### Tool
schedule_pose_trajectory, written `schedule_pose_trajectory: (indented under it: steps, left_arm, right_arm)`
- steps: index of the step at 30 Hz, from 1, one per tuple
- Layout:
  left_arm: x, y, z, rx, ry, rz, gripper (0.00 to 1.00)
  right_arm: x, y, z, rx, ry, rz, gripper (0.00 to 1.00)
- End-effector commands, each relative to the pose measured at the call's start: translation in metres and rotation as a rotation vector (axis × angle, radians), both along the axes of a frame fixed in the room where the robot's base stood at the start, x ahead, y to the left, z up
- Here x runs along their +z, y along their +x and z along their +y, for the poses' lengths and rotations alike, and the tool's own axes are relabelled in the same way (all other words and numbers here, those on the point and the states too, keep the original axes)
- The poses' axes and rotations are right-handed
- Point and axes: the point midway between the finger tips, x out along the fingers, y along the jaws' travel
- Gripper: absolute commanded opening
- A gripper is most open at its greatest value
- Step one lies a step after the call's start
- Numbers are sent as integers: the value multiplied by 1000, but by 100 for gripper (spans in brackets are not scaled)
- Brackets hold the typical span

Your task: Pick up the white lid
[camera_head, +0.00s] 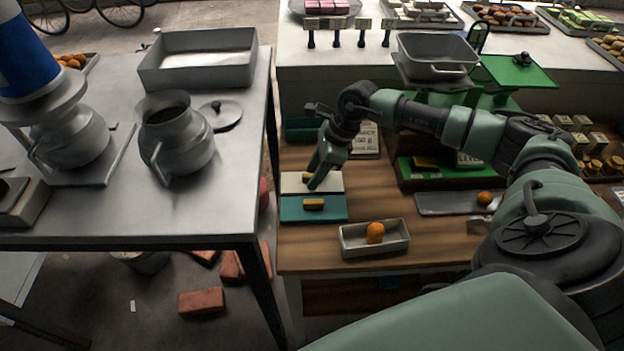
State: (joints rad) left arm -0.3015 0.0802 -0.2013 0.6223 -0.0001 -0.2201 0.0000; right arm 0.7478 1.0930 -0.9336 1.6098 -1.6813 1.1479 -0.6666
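The white lid (292,186) is a flat pale slab with a small yellow handle. It lies on the wooden table, directly behind a teal lid (330,213) that has a similar yellow handle. My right gripper (315,181) points down over the right part of the white lid, close beside its handle, and hides part of the lid. The fingers overlap from this angle, so I cannot tell whether they are open, or whether they touch the handle. My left gripper is out of view.
A metal tray (371,246) with an orange ball stands in front, to the right of the lids. A green scale (515,75) is behind my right arm. The metal table (100,215) on the left holds a pot (180,145) and a round lid (228,121).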

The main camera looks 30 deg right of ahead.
Motion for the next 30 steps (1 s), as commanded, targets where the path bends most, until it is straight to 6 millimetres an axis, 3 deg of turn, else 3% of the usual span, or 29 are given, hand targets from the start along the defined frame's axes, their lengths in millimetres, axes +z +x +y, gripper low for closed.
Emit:
schedule_pose_trajectory:
  steps: [1,4,5,20,26,30]
  left_arm:
    - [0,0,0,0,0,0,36]
    - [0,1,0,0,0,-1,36]
    - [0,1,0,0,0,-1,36]
    - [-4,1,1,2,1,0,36]
    - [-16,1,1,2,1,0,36]
    - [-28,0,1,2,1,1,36]
  right_arm:
    - [0,0,0,0,0,0,29]
    - [0,0,0,0,0,0,1]
    - [0,0,0,0,0,0,0]
    - [11,1,0,-1,0,-3,0]
    - [43,2,0,-1,1,-8,0]
    - [83,2,0,1,0,-11,0]
